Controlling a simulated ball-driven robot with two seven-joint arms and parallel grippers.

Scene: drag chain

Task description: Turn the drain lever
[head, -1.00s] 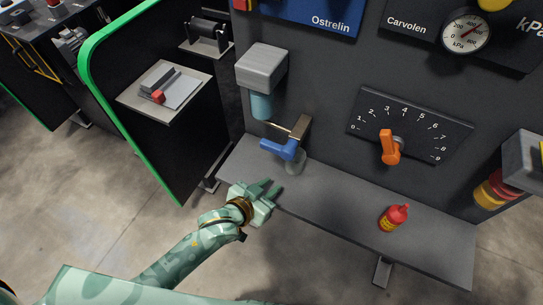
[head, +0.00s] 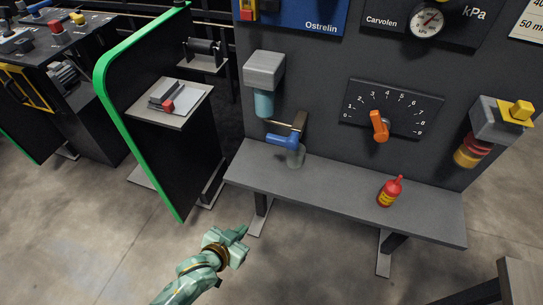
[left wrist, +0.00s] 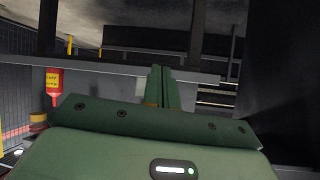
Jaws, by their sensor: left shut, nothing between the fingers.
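The drain lever (head: 283,140) is a blue handle on a short pipe fitting below a grey box with a teal cylinder (head: 264,103), at the left of the dark panel. It points to the left, roughly level. Below it a pale translucent cup (head: 296,156) stands on the grey shelf. My left gripper (head: 240,233) is below and left of the lever, in front of the shelf and apart from both. Its fingers are together and empty; they also show closed in the left wrist view (left wrist: 160,87). My right gripper is not in view.
The grey shelf (head: 345,190) juts out below the panel and carries a red bottle (head: 389,192). An orange pointer (head: 379,126) sits on a numbered dial. A green-edged black partition (head: 150,130) stands to the left. The floor around my gripper is open.

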